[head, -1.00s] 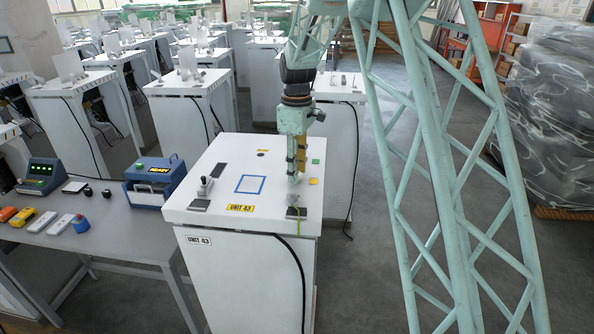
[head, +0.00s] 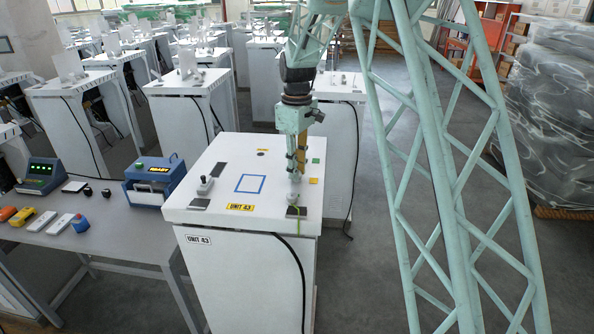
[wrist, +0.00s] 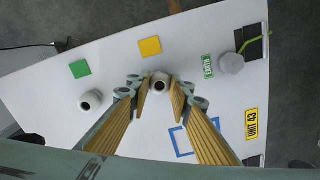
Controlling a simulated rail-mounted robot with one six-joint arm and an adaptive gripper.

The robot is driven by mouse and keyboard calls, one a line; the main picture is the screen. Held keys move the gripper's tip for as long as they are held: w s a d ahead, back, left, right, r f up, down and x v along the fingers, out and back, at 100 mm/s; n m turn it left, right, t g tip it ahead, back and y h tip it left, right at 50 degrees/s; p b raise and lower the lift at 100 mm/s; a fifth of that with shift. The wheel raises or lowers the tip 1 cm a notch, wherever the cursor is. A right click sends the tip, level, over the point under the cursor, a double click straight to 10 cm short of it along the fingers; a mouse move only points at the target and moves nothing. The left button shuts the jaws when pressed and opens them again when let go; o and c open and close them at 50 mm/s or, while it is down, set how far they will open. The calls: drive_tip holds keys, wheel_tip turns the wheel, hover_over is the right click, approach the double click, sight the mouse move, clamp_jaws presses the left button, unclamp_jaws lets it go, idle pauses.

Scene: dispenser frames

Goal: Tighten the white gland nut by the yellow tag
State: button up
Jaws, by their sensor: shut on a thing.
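The white gland nut (wrist: 160,82) is a short round piece with a dark hole in its top, beside the yellow square tag (wrist: 150,46) on the white cabinet top. My gripper (wrist: 158,86) points down at it, with its tan-padded fingers closed on its sides. In the head view my gripper (head: 296,173) is low over the right part of the cabinet top, left of the yellow tag (head: 314,181); the fingers largely hide the nut there. Whether the nut is fully seated cannot be seen.
A similar round fitting (wrist: 90,101) stands by the green square tag (wrist: 80,69). A grey-white knob (wrist: 231,63) sits by a green label and a green wire. A blue square outline (head: 250,184) marks bare top. A bench with a blue device (head: 155,182) stands left.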

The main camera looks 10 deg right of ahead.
drive_tip(key=m+b, duration=0.1)
drive_tip(key=m, duration=1)
drive_tip(key=shift+a, duration=0.1)
drive_tip(key=m, duration=0.5)
drive_tip(key=shift+m+b, duration=0.3)
drive_tip(key=shift+b, duration=0.05)
drive_tip(key=shift+m, duration=2.8)
drive_tip(key=o, duration=0.8)
drive_tip(key=shift+o, duration=0.2)
drive_tip(key=shift+r, duration=0.15)
